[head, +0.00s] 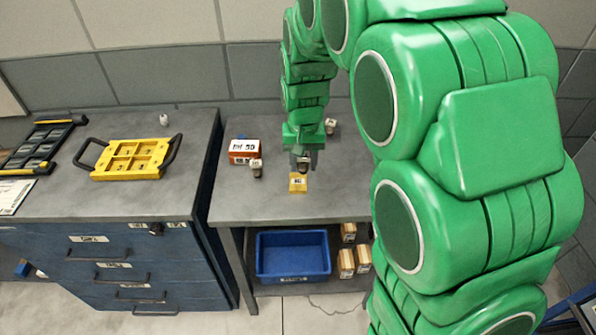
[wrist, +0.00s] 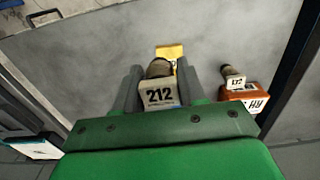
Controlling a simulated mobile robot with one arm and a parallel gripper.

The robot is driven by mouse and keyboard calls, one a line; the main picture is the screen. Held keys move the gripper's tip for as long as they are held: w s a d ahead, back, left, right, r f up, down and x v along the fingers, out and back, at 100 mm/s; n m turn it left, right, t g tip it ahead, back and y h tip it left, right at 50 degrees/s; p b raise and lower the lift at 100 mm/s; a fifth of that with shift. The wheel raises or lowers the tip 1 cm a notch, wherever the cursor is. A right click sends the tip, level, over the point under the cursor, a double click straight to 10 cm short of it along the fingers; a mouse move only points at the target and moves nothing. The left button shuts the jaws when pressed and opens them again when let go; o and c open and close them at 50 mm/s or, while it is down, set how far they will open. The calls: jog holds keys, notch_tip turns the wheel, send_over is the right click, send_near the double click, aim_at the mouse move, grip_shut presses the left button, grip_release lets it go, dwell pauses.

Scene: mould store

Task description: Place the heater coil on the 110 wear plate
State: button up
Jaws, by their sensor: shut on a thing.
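My gripper (head: 303,155) is shut on a dark, round-topped piece with a pale tag reading 212 (wrist: 160,94), which I take for the heater coil. In the head view the held piece (head: 303,167) is small and partly hidden by the fingers. A small yellow plate (head: 298,184), apparently the wear plate, lies on the grey bench just in front of the gripper. It also shows beyond the fingertips in the wrist view (wrist: 170,50), partly covered by the held piece. Its label is too small to read. I cannot tell the height of the held piece above the bench.
An orange box (head: 243,150) and a similar dark piece with a pale tag (head: 256,168) stand left of the gripper. Another small tagged piece (head: 330,126) stands behind. A blue bin (head: 292,256) sits below. A yellow tray (head: 128,158) lies on the left cabinet. Bench front is clear.

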send_over(298, 181)
jog(key=shift+f, duration=4.55)
jog(key=shift+f, duration=0.15)
jog(key=o, duration=1.1)
notch_tip(298, 181, up, 12)
jog(key=f, duration=0.1)
jog(key=s+d+r, duration=0.4)
jog(key=s, duration=0.5)
jog(key=s+d+r, duration=0.4)
jog(key=s, duration=0.6)
jog(key=s+d+g, duration=0.1)
jog(key=s+d, duration=0.1)
jog(key=s, duration=0.7)
jog(key=s+d, duration=0.2)
jog(key=s, duration=0.8)
jog(key=shift+f+g, duration=0.4)
